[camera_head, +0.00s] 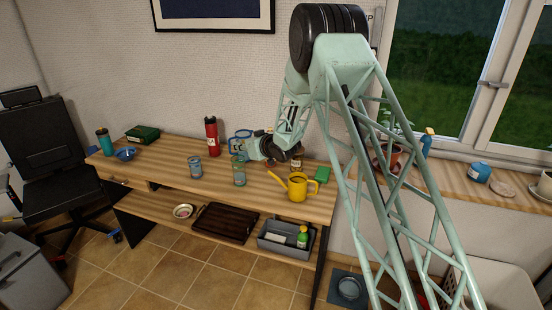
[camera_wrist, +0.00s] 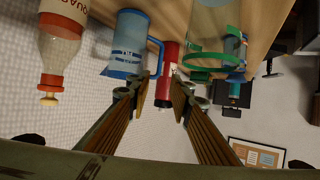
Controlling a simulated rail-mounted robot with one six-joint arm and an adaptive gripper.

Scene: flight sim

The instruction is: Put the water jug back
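In the head view a blue jug shape (camera_head: 240,136) stands on the table behind my gripper, partly hidden. A clear glass vessel with a green rim (camera_wrist: 205,55) is right of my fingers in the wrist view; it appears as the greenish glass (camera_head: 239,171) in the head view. I cannot tell for certain which is the water jug. My gripper (camera_wrist: 164,92) is open, with nothing between its fingers; it hovers over the table (camera_head: 163,172).
A red flask (camera_head: 211,135) stands behind, with a blue can (camera_head: 195,166) in front. The lower shelf holds a dark tray (camera_head: 223,223) and grey caddy (camera_head: 280,238).

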